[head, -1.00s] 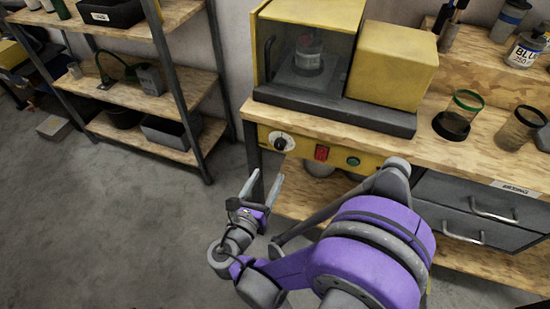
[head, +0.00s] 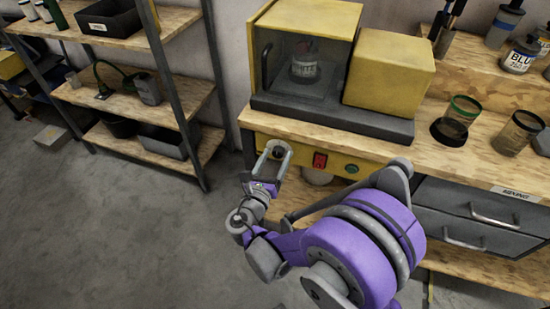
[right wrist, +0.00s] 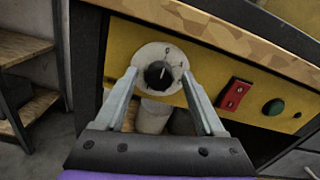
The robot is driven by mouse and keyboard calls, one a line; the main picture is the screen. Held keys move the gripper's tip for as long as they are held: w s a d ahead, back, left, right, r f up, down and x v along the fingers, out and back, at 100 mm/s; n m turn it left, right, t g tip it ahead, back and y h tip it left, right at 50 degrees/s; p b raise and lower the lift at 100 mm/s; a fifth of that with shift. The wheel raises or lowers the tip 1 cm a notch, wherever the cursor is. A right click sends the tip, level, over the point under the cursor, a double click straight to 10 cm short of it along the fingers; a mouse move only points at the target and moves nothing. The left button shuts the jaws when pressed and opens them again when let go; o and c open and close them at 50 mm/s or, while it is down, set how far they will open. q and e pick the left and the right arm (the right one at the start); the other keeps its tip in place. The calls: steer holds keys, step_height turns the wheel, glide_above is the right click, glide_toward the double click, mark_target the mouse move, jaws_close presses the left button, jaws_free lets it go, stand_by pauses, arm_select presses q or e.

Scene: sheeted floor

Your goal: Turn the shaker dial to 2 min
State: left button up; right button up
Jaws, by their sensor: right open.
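The shaker dial is a black knob (right wrist: 158,74) on a round white plate with small marks, set in the yellow front panel (right wrist: 215,68). In the right wrist view its pointer is turned to the upper right; the marks are too small to read surely. In the head view the knob (head: 278,152) shows between my right gripper's fingers. My right gripper (head: 277,147) is open. Its fingertips (right wrist: 158,72) are either side of the knob, and I cannot tell whether they touch it. The yellow shaker (head: 305,60) stands above with a labelled container (head: 304,66) inside. My left gripper is not in view.
A red switch (right wrist: 232,95) and a green button (right wrist: 274,107) sit right of the dial. The wooden bench edge (head: 340,148) overhangs the panel. A shelf rack (head: 185,100) stands left. The floor between is clear.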

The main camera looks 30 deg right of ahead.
steer(key=shift+c, duration=0.3)
jaws_close()
steer(key=m, duration=0.4)
steer(key=shift+m, duration=0.3)
steer(key=m, duration=1)
steer(key=shift+s+f, duration=0.1)
steer(key=m, duration=0.5)
stand_by(0.4)
